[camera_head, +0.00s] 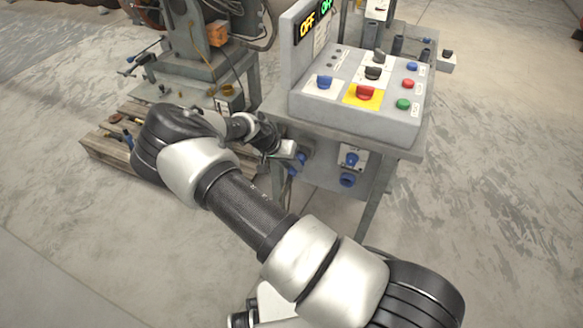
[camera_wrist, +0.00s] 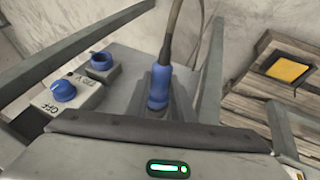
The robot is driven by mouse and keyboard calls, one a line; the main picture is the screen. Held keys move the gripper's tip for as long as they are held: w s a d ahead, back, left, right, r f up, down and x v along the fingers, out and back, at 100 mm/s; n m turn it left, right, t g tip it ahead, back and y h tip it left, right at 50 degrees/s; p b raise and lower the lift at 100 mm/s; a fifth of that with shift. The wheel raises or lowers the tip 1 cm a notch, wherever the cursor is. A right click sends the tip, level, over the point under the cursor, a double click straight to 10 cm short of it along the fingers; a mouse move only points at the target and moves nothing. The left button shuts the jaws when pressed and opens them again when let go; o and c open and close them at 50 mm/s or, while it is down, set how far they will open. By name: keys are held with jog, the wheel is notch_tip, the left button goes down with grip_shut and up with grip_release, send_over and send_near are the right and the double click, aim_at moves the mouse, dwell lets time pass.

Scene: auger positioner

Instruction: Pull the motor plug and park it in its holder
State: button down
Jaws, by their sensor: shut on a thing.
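The motor plug (camera_wrist: 158,88) is a blue cylinder with a dark cable running up from it, in the middle of the wrist view. My gripper (camera_head: 290,154) is at the left part of the panel under the control desk and is shut on the plug. Blue also shows beside my gripper in the head view, at the plug (camera_head: 300,161). A blue round socket (camera_wrist: 101,63) sits by a switch box with a blue knob (camera_wrist: 63,91). I cannot make out which part is the holder.
The control desk (camera_head: 400,130) stands above the panel, with several knobs and buttons on it. The desk's legs frame the area around my gripper. Bare concrete floor lies to the right.

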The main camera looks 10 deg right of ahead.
jog(key=shift+w+d+b, duration=0.6)
jog(key=shift+w+b, duration=0.05)
jog(key=shift+w, duration=0.3)
jog(key=c, duration=1.4)
grip_release()
jog(key=shift+c, duration=0.2)
jog(key=shift+r, duration=0.15)
jog(key=p+v, duration=0.3)
jog(key=v, duration=1.4)
jog(key=shift+a, duration=0.2)
jog(key=shift+s, duration=0.1)
